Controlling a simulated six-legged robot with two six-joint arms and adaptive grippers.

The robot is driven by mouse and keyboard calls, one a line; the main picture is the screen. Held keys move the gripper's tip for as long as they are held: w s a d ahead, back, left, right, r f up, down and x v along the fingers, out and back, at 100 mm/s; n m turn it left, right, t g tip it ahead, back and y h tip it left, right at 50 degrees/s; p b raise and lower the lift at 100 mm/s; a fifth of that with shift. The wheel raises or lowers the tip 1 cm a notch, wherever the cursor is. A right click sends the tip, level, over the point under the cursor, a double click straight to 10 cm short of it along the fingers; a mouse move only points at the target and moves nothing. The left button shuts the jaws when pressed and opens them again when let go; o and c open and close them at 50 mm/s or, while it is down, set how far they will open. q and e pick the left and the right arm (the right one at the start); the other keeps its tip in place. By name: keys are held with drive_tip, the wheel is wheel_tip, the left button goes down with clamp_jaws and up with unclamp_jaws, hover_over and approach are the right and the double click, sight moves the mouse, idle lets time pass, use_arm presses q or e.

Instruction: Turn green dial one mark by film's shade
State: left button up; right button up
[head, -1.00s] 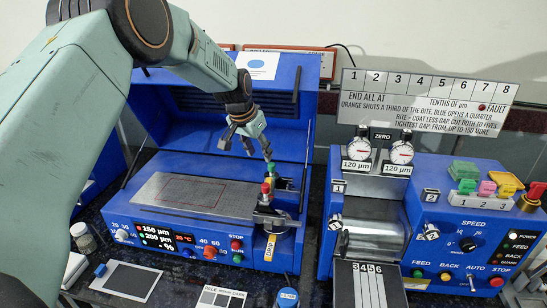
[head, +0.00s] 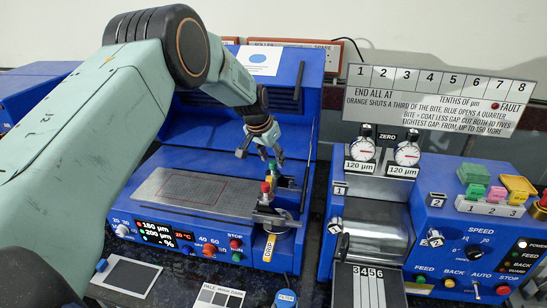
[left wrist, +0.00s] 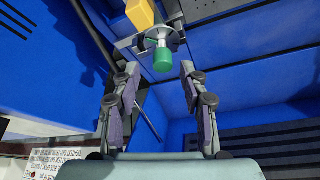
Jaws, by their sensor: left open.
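The green dial (head: 272,166) sits behind a red dial (head: 265,188) at the right end of the left blue machine. My left gripper (head: 260,154) is open above and behind these dials, pointing down. In the left wrist view the green dial (left wrist: 163,60) shows beyond and between the open fingertips (left wrist: 160,72), with a visible gap on each side. I cannot tell whether anything touches. A red-outlined film area (head: 190,187) lies on the grey plate. A shade card (head: 220,299) with pale-to-dark patches lies in front. My right gripper is not in view.
The raised blue lid (head: 295,65) stands close behind my left gripper. A dark swatch (head: 132,276) lies front left. A second blue machine with dial gauges (head: 407,153) stands right.

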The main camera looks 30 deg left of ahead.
use_arm(q)
drive_tip(key=shift+w+a+f, duration=0.15)
drive_tip(key=shift+w+f, duration=0.15)
drive_tip(key=shift+f, duration=0.2)
drive_tip(key=shift+w+a+f, duration=0.1)
drive_tip(key=shift+w+f, duration=0.15)
drive_tip(key=shift+f, duration=0.2)
drive_tip(key=shift+s+d+r, duration=0.2)
drive_tip(key=shift+s+r, duration=0.2)
drive_tip(key=shift+s, duration=0.05)
drive_tip(key=shift+c, duration=0.2)
drive_tip(key=shift+w+f, duration=0.1)
drive_tip(key=shift+w, duration=0.1)
drive_tip(key=c, duration=0.3)
drive_tip(key=shift+w+a+f, duration=0.1)
drive_tip(key=shift+w+f, duration=0.15)
drive_tip(key=c, duration=0.3)
drive_tip(key=shift+s+r, duration=0.1)
drive_tip(key=shift+s, duration=0.05)
clamp_jaws()
drive_tip(key=shift+s+r, duration=0.1)
